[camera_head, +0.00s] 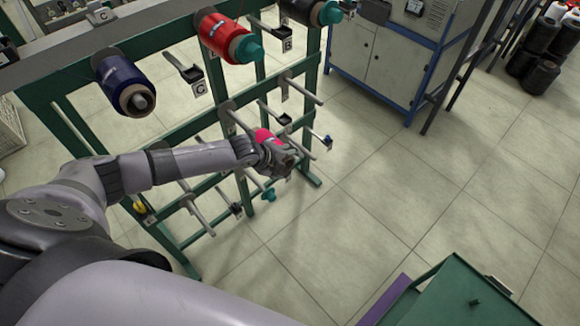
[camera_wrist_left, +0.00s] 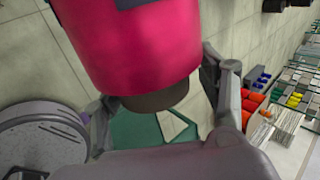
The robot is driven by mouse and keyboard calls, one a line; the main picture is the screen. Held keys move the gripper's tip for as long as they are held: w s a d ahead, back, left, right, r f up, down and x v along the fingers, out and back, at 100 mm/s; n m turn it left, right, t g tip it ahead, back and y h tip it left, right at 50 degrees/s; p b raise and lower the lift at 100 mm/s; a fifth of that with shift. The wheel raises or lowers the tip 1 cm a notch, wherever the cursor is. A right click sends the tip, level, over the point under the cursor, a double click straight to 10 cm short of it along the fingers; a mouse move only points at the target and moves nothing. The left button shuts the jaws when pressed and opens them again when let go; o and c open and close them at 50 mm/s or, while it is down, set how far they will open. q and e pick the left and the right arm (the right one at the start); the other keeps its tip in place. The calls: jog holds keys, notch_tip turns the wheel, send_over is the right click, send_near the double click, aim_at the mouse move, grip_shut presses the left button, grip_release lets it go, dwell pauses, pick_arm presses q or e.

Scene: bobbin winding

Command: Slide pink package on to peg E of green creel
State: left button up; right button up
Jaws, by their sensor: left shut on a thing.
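The pink package (camera_wrist_left: 130,45) fills the upper middle of the left wrist view, with its dark tube end between my left fingers. In the head view only part of the pink package (camera_head: 264,136) shows, beside and behind my left gripper (camera_head: 284,162), which is shut on it. The gripper is in front of the middle row of the green creel (camera_head: 150,43). A bare peg (camera_head: 238,119) runs toward the package; whether the package touches or surrounds it is hidden. I cannot read which label marks peg E. My right gripper is not in view.
The creel's top row holds a blue package (camera_head: 118,82), a red package (camera_head: 222,36) and a black package (camera_head: 302,10). Other bare pegs stick out around my gripper. A blue-framed cabinet (camera_head: 385,60) stands behind. The floor (camera_head: 400,190) at the right is clear up to a green cart (camera_head: 455,295).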

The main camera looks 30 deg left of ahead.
pick_arm(q)
jog(key=shift+w+a+f+b, duration=0.1)
jog(key=shift+w+a+b, duration=0.3)
jog(key=shift+a, duration=0.35)
jog(key=shift+w+a+b, duration=0.25)
jog(key=shift+a+b, duration=0.15)
jog(key=shift+a, duration=0.3)
jog(key=shift+w+a+b, duration=0.25)
jog(key=shift+a+b, duration=0.1)
jog(key=shift+a, duration=0.25)
jog(key=a+b, duration=0.1)
jog(key=w+a+b, duration=0.1)
jog(key=a+b, duration=0.1)
jog(key=w+a+b, duration=0.1)
jog(key=shift+a+b, duration=0.3)
jog(key=shift+b, duration=0.05)
jog(key=shift+w+a+b, duration=0.15)
jog(key=shift+a+b, duration=0.2)
jog(key=shift+a, duration=0.05)
jog(key=shift+a, duration=0.1)
